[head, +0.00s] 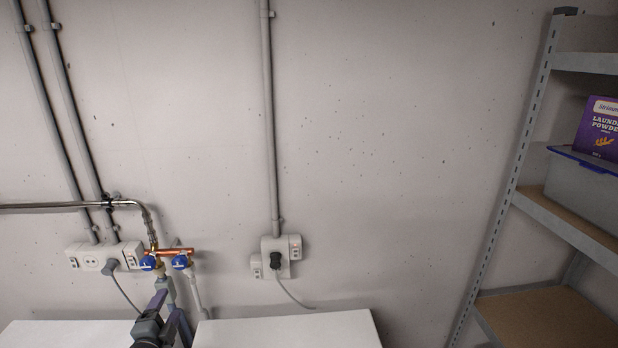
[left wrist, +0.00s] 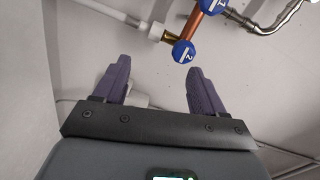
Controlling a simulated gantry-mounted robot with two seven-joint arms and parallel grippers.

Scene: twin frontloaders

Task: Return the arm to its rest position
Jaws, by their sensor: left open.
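My left gripper (left wrist: 152,88) shows in the left wrist view with its two purple fingers spread apart and nothing between them. A copper pipe with blue valve knobs (left wrist: 184,52) lies just beyond the fingertips in that view. In the head view my left arm and gripper (head: 166,300) show at the bottom, left of centre, below the blue valve knobs (head: 180,262) and in front of the gap between two white machines. I cannot tell from the head view how far the fingers are from the pipe. My right gripper is not in view.
The white machine tops (head: 290,330) stand along the bottom, a left one (head: 65,335) and a right one. Wall sockets (head: 280,255) with cables sit above them. A metal shelf (head: 565,225) at the right holds a grey bin (head: 580,190) and a purple laundry powder box (head: 600,130).

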